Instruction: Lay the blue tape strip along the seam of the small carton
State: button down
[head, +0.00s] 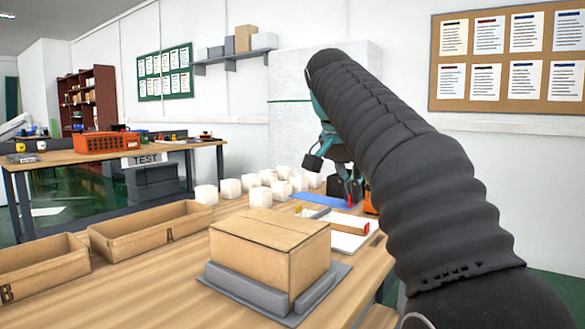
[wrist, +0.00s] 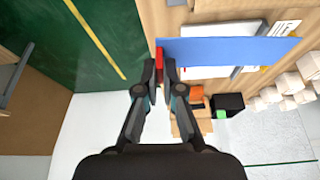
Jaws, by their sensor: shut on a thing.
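The small carton (head: 268,252) sits closed in a grey cradle (head: 232,284) on the wooden table, with a seam across its top. The blue tape strip (head: 326,200) is beyond the carton, near the far right of the table. In the wrist view the strip (wrist: 230,51) stretches right from my gripper (wrist: 166,72), whose fingers are closed at the strip's red end tab (wrist: 159,60). In the head view my gripper (head: 352,189) is partly hidden by my arm. The strip is apart from the carton.
Open cardboard bins A (head: 150,232) and B (head: 42,262) stand left of the carton. Several white cubes (head: 260,197) stand behind it. A white tray (head: 350,240) lies to its right. A black box (wrist: 228,104) and orange item (wrist: 196,103) lie near my gripper.

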jog(key=s+a+r+n+p, duration=0.1)
jog(key=s+a+r, duration=0.2)
jog(key=a, duration=0.7)
jog(key=shift+a+f+b, duration=0.15)
jog(key=shift+f+b, duration=0.55)
jog(key=shift+f, duration=0.8)
jog(key=shift+a+f+b, duration=0.1)
jog(key=shift+f+b, duration=0.6)
jog(key=shift+f, duration=0.8)
jog(key=shift+s, duration=0.1)
jog(key=shift+f, duration=0.3)
jog(key=c, duration=1.2)
grip_release()
jog(key=shift+c, duration=0.2)
jog(key=shift+r, duration=0.1)
